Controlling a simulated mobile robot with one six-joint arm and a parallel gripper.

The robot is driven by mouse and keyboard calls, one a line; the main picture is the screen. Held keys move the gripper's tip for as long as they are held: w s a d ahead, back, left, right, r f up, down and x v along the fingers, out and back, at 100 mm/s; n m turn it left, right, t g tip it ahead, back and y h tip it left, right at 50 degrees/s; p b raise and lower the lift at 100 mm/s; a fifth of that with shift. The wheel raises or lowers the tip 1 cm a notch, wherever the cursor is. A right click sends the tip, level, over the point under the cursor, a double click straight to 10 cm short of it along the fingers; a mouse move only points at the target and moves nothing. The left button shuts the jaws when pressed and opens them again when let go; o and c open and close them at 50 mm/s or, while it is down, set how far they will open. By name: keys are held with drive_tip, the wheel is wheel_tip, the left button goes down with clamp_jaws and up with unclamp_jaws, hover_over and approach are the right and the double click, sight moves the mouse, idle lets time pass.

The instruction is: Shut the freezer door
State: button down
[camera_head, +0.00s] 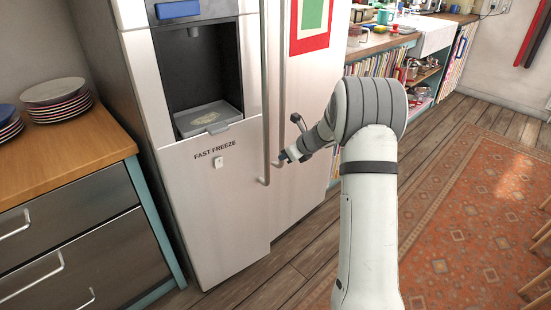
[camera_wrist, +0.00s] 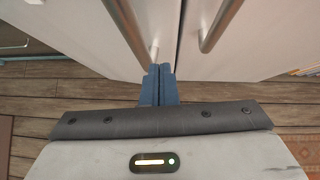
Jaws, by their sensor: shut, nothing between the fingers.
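The freezer door (camera_head: 225,225) is the pale left door of a two-door fridge, marked FAST FREEZE, with a dark dispenser recess. Its edge stands slightly forward of the right door (camera_head: 308,120), so it looks barely ajar; the exact gap is unclear. Its long bar handle (camera_head: 264,120) runs along the inner edge and also shows in the wrist view (camera_wrist: 128,22). My gripper (camera_head: 283,157) is shut and empty, in front of the doors by the handle's lower end. In the wrist view the blue fingertips (camera_wrist: 159,70) are together near the seam; I cannot tell whether they touch.
A wooden counter (camera_head: 60,150) with stacked plates (camera_head: 55,100) stands left of the fridge. Shelves with books (camera_head: 375,75) and a sink (camera_head: 428,35) lie beyond at right. A patterned rug (camera_head: 470,200) covers the open floor at right.

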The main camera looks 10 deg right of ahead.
drive_tip(key=v, duration=0.5)
drive_tip(key=shift+s+r, duration=0.1)
drive_tip(key=shift+s, duration=0.1)
